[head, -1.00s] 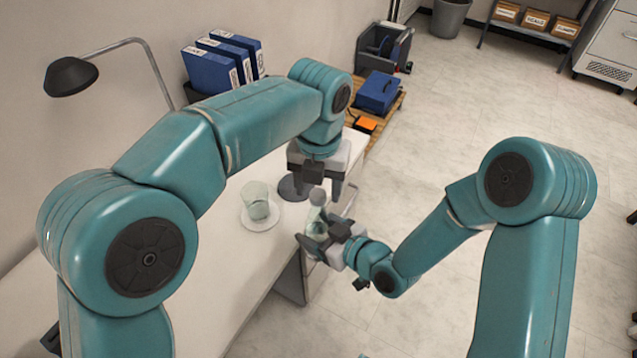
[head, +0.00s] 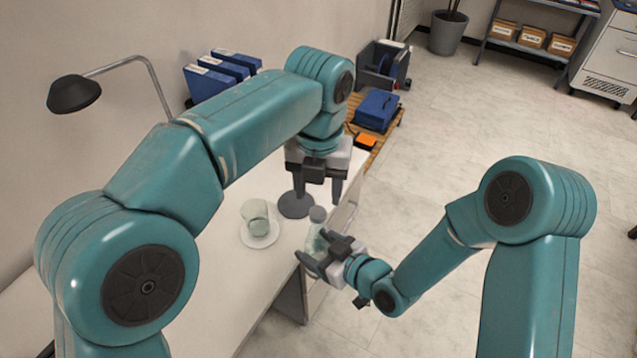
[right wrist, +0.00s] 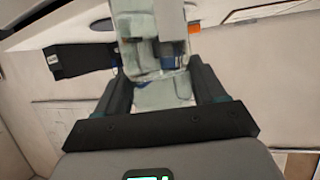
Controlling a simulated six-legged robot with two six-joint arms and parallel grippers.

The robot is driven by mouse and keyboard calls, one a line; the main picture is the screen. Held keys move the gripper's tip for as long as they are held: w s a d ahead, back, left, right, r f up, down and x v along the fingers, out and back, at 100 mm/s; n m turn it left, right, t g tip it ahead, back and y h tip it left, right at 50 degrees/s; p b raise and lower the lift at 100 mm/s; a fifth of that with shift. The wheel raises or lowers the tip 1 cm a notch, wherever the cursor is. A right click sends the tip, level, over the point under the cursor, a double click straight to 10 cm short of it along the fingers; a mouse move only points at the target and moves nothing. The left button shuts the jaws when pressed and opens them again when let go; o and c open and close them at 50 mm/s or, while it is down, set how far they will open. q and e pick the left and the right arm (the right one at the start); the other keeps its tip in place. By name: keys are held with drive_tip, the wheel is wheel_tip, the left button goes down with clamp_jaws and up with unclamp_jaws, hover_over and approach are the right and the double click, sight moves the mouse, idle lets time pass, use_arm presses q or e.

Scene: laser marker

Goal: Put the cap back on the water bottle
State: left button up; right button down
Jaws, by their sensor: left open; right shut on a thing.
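The clear water bottle (head: 314,240) stands roughly upright beside the table's right edge in the head view. A grey cap (head: 318,214) appears to sit on its top; I cannot tell how firmly. My right gripper (head: 322,254) is shut on the bottle's body. The right wrist view shows the clear bottle (right wrist: 158,55) between the two dark fingers; its top is cut off there. My left gripper (head: 318,198) is open and empty, fingers pointing down, just above the cap and apart from it.
A glass (head: 255,217) stands on a white saucer (head: 262,241) on the white table (head: 215,290), left of the bottle. A dark round disc (head: 296,206) lies behind the bottle. Blue binders (head: 222,75), a desk lamp (head: 75,94) and a blue box (head: 376,110) are farther back.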

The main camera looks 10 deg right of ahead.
use_arm(q)
drive_tip(key=n, duration=0.5)
drive_tip(key=shift+n, duration=0.4)
drive_tip(key=n, duration=0.5)
drive_tip(key=shift+s+a, duration=0.1)
drive_tip(key=n, duration=0.5)
drive_tip(key=shift+r, duration=0.15)
drive_tip(key=n, duration=0.5)
drive_tip(key=shift+a+r, duration=0.1)
drive_tip(key=shift+r, duration=0.05)
drive_tip(key=n, duration=0.5)
drive_tip(key=shift+r, duration=0.2)
drive_tip(key=n, duration=0.5)
drive_tip(key=shift+r+n, duration=0.2)
drive_tip(key=shift+n, duration=0.1)
drive_tip(key=n, duration=0.4)
drive_tip(key=shift+r+n, duration=0.25)
drive_tip(key=shift+n, duration=0.15)
drive_tip(key=n, duration=0.3)
drive_tip(key=shift+r, duration=0.2)
drive_tip(key=shift+r+n, duration=0.2)
drive_tip(key=shift+n, duration=0.9)
drive_tip(key=shift+r, duration=0.25)
drive_tip(key=shift+f, duration=0.15)
